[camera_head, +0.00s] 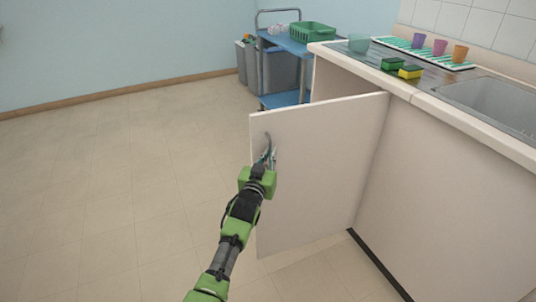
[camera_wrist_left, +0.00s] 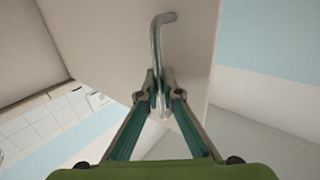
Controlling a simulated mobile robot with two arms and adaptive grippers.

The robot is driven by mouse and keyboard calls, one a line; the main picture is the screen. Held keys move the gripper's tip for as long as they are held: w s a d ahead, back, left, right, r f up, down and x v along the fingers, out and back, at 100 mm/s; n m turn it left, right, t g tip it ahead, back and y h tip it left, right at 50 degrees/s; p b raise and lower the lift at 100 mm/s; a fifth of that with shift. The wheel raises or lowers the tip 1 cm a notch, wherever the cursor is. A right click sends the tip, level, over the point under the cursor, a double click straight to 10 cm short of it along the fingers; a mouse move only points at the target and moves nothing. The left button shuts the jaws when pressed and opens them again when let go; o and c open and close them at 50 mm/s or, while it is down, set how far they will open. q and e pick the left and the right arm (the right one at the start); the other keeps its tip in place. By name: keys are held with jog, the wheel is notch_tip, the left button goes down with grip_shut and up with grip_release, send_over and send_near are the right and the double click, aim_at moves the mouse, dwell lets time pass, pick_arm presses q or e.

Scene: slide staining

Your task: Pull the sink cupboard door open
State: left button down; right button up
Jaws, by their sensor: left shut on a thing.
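The sink cupboard door (camera_head: 325,165) is a pale panel standing swung out from the counter front, wide open. Its metal bar handle (camera_head: 268,141) is near the door's free edge. In the left wrist view the handle (camera_wrist_left: 156,38) runs down between the fingers, with its bent upper end showing above them. My left gripper (camera_head: 268,158) is shut on the handle, and its fingertips (camera_wrist_left: 158,92) meet around the bar. The cupboard's inside is hidden behind the door in the head view. My right gripper does not show.
The counter (camera_head: 430,97) carries a sink basin (camera_head: 495,100), sponges (camera_head: 410,72), and coloured cups (camera_head: 440,47) on a striped mat. A blue trolley (camera_head: 285,101) with a green crate (camera_head: 312,32) stands behind the door, beside grey bins. Floor on the left is clear.

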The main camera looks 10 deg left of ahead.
pick_arm(q)
jog(key=shift+s, duration=0.1)
jog(key=shift+a, duration=0.1)
jog(key=c, duration=2.5)
grip_release()
jog(key=shift+c, duration=0.2)
jog(key=shift+s, duration=0.15)
jog(key=s, duration=1.1)
jog(key=shift+s+a, duration=0.15)
jog(key=shift+s, duration=0.25)
